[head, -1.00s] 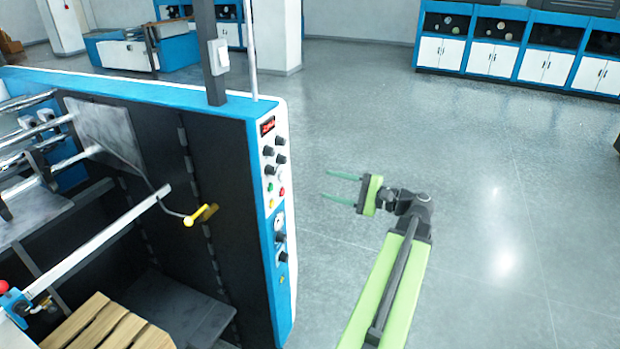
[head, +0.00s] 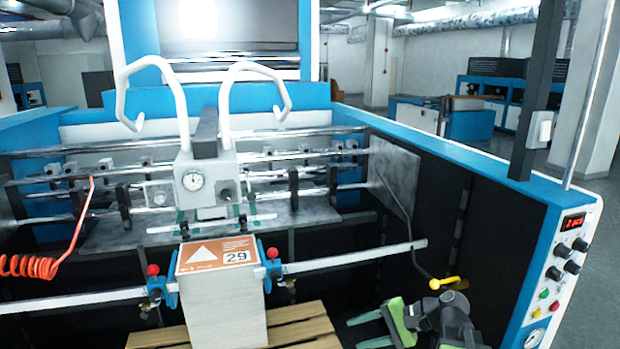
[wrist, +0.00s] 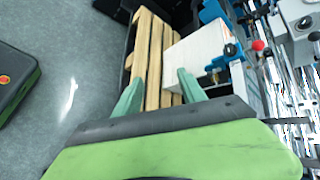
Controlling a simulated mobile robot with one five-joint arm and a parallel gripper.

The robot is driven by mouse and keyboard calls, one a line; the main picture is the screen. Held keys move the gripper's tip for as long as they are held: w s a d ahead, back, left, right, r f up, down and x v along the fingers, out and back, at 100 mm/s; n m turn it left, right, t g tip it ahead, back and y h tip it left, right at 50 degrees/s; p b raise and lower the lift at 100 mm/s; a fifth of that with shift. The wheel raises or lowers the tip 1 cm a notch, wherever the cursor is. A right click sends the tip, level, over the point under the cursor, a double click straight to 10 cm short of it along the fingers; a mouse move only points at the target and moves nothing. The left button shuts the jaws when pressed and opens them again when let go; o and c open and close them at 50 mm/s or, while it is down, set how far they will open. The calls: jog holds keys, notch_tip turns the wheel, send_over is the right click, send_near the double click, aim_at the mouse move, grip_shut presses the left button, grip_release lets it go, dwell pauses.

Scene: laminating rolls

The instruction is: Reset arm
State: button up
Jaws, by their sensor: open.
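My gripper (head: 372,331) is at the bottom of the head view, right of a pale box-like stack. Its green fingers are apart, with nothing between them. In the wrist view my gripper (wrist: 160,92) is open too, its fingers pointing toward the stack and a wooden pallet. My arm is folded low inside the machine's front opening, as the head view shows it. Most of the arm is out of view below.
The stack (head: 225,300) with an orange label marked 29 stands on the wooden pallet (head: 305,325). A metal bar (head: 345,260) with blue clamps crosses beside it. A yellow handle (head: 448,283) and the control panel (head: 568,265) are at right.

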jog(key=s+a+f+n+g+h+b, duration=0.1)
jog(key=s+a+f+n+g+h, duration=0.1)
jog(key=a+f+n+h, duration=0.3)
jog(key=s+a+f+n+g+h+b, duration=0.1)
jog(key=s+a+f+g+h, duration=0.15)
jog(key=f, duration=0.45)
jog(key=d+f+n+t+h, duration=0.1)
jog(key=d+n+h, duration=0.1)
jog(key=d, duration=0.6)
jog(key=shift+d+h+p, duration=0.15)
jog(key=shift+h+p, duration=0.2)
jog(key=shift+h, duration=0.4)
